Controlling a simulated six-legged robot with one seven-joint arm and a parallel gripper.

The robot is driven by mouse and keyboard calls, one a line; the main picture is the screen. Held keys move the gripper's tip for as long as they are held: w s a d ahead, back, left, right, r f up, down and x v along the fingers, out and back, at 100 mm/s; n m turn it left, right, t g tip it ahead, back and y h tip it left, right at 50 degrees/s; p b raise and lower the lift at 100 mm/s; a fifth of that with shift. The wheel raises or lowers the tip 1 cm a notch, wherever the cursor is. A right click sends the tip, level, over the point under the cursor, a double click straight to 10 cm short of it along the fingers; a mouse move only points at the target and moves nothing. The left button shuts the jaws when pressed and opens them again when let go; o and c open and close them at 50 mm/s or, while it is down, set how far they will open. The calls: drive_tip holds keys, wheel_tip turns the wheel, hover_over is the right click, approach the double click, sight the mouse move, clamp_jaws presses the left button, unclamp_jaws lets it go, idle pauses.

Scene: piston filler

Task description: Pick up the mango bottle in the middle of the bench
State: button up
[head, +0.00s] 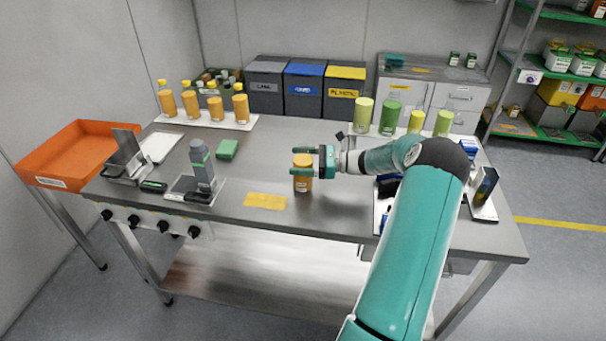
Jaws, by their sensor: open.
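The mango bottle (303,184) is a small orange bottle standing upright in the middle of the steel bench (330,215). My gripper (307,161) reaches in from the right at the height of the bottle's upper part. Its two teal fingers are apart, one beyond and one on the near side of the bottle. The near finger hides part of the bottle's upper side. I cannot tell whether either finger touches it.
Several orange bottles (190,104) stand on a white tray at the back left. Several green and yellow bottles (389,118) stand at the back right. An orange tray (66,147) is far left.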

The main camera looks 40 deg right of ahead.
drive_tip(key=shift+w+a, duration=0.3)
drive_tip(key=shift+w, duration=0.1)
drive_tip(key=c, duration=1.6)
drive_tip(key=shift+c, duration=0.8)
drive_tip(key=shift+r, duration=0.15)
